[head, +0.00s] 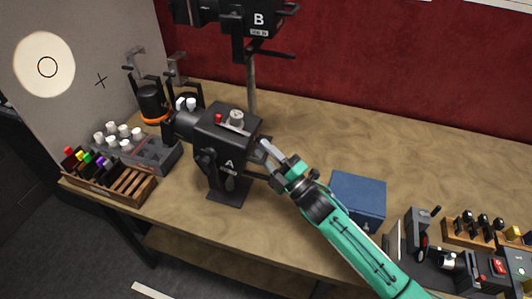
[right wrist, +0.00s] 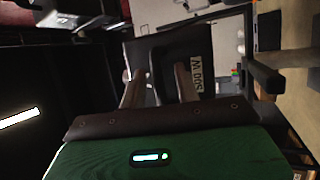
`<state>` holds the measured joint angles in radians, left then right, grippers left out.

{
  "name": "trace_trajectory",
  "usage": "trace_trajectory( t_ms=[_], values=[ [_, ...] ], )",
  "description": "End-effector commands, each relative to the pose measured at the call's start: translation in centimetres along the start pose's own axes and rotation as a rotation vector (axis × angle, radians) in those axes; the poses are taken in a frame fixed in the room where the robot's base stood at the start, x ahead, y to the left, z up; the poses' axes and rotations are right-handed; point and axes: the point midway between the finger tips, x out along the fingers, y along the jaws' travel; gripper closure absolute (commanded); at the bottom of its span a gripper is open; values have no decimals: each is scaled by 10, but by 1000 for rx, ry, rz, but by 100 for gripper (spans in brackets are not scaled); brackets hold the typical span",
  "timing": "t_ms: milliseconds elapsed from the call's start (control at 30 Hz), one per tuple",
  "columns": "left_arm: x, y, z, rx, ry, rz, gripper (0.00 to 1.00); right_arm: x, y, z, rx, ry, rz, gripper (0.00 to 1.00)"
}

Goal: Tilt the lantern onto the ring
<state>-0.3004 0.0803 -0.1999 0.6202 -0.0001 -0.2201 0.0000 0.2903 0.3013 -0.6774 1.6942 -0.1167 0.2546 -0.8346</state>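The black lantern marked A (head: 228,140) stands on a stand on the bench, its lens barrel facing left. A bright round light spot (head: 30,50) lies on the pale screen at the upper left. My right gripper (head: 262,160) is at the lantern's rear side. My left gripper is out of view.
A second lantern marked B (head: 258,22) hangs at the top. A black cross (head: 101,80) is on the screen. A pen rack (head: 125,185) and a grey tray (head: 152,153) stand left. A blue box (head: 357,198) sits beside my right arm. The bench's back middle is clear.

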Motion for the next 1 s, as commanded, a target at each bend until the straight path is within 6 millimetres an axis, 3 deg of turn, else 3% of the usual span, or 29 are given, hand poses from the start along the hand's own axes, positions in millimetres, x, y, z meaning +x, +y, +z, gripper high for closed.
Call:
trace_trajectory(
  t_ms=[267, 467, 800, 1000],
  values=[
    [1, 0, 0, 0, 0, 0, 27, -13, -1, 1, -1, -1, -1, 67],
    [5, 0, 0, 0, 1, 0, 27, -53, -3, 1, 1, -2, -3, 67],
    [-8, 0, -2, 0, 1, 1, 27, -121, 27, -4, 0, -1, -3, 67],
    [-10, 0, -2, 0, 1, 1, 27, -149, 37, -6, 1, -1, -2, 67]
  ],
)
